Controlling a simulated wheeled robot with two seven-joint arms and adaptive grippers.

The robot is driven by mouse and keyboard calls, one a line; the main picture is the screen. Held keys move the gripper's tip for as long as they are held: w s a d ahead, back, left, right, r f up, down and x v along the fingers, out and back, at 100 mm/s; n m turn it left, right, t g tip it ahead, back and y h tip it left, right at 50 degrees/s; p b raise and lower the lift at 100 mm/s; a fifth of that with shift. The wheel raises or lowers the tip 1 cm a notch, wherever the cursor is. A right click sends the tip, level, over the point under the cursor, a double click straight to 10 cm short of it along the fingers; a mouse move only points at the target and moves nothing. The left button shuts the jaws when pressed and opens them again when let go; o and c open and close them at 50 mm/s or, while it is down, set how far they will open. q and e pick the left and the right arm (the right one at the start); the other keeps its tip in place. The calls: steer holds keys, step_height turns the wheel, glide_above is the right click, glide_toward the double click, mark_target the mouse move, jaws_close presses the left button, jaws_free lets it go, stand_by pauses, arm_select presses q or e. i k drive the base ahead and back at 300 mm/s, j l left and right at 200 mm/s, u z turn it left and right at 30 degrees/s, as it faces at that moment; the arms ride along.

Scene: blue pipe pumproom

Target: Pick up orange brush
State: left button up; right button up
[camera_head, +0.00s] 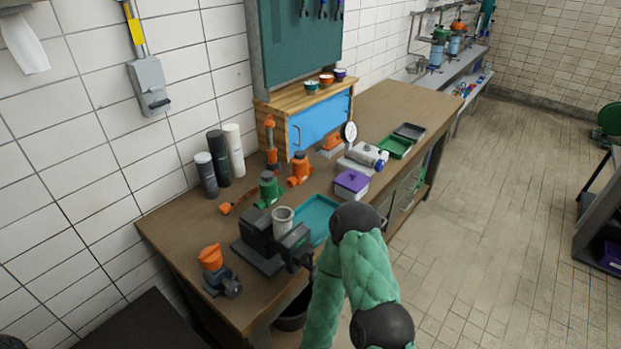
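An orange object with a pale underside (332,143), which looks like a brush, sits on the wooden workbench (395,100) in front of the blue-doored cabinet, left of a round white gauge. A second slim piece with an orange end (225,208) lies near the dark bottles; I cannot tell what it is. One of my arms, in a green quilted sleeve with dark joints, rises from the bottom centre and bends over the bench's front edge. Neither of my grippers shows, and nothing is seen touching the orange object.
A vise (258,245) with a grey pipe, a teal tray (317,216), a purple-lidded box (351,184), a green tray (395,147) and orange and green valves (270,188) crowd the bench. Its far right part is bare. Open tiled floor (500,210) lies to the right.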

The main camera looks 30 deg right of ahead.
mark_target(329, 149)
steer(key=u, duration=1.6)
steer(key=l+u, duration=0.1)
steer(key=u, duration=0.4)
steer(key=k+l+u, duration=0.1)
steer(key=u, duration=0.85)
steer(key=k+u, duration=0.15)
steer(key=u, duration=0.35)
steer(key=k+l, duration=0.1)
steer(key=k, duration=1.2)
steer(key=k+l, duration=0.15)
steer(key=k, duration=1.1)
steer(key=k+l, duration=0.1)
steer(key=k, duration=1.2)
